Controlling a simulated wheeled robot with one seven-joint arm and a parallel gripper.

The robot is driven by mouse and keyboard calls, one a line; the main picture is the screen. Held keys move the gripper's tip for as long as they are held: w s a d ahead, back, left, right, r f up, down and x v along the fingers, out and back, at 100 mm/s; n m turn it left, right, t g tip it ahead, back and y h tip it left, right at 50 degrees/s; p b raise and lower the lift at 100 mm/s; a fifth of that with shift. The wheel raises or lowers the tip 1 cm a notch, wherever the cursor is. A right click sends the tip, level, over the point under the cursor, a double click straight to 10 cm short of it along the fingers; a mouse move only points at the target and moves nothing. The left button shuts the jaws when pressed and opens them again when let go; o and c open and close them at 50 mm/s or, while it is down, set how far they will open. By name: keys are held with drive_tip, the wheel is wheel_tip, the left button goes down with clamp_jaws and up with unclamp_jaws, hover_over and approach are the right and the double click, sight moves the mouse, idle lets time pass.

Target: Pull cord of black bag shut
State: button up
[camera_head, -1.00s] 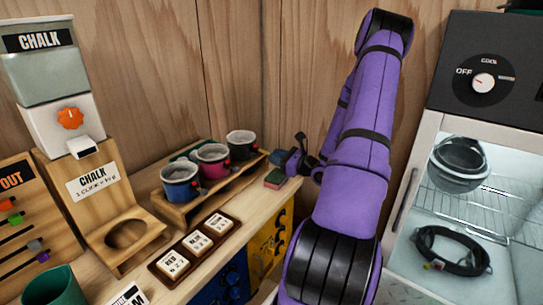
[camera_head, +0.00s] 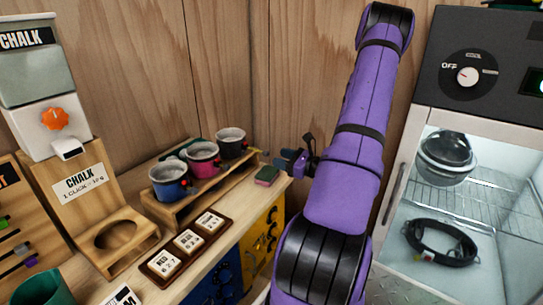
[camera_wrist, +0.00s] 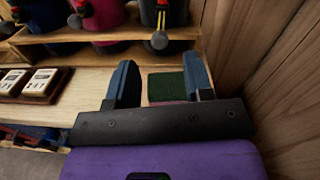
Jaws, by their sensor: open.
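The black bag (camera_head: 231,146) stands upright at the right end of a wooden rack, its round mouth showing pale inside. A small red piece is on its right side. In the wrist view the black bag (camera_wrist: 175,12) is at the top, with a red and metallic cord fitting at its front. My gripper (camera_head: 299,154) is to the right of the bag, apart from it. In the wrist view my gripper (camera_wrist: 160,66) has its two fingers spread with nothing between them, pointing toward the bag's side of the rack.
Pink (camera_head: 203,160) and blue (camera_head: 169,182) bags share the wooden rack (camera_head: 213,190) with the black one. A green and pink sponge (camera_head: 267,175) lies on the counter near the rack's end. A wood wall stands behind; a glass-fronted cabinet (camera_head: 398,205) is at right.

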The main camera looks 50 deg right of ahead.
sight(267, 154)
drive_tip(key=shift+s+d, duration=0.15)
drive_tip(key=shift+s, duration=1)
drive_tip(key=shift+s+d, duration=0.1)
drive_tip(key=shift+s, duration=1.05)
drive_tip(key=shift+w, duration=0.2)
drive_tip(key=w, duration=0.3)
drive_tip(key=w+a, duration=0.1)
drive_tip(key=w, duration=0.6)
drive_tip(key=shift+w+a, duration=0.15)
drive_tip(key=shift+w, duration=0.1)
clamp_jaws()
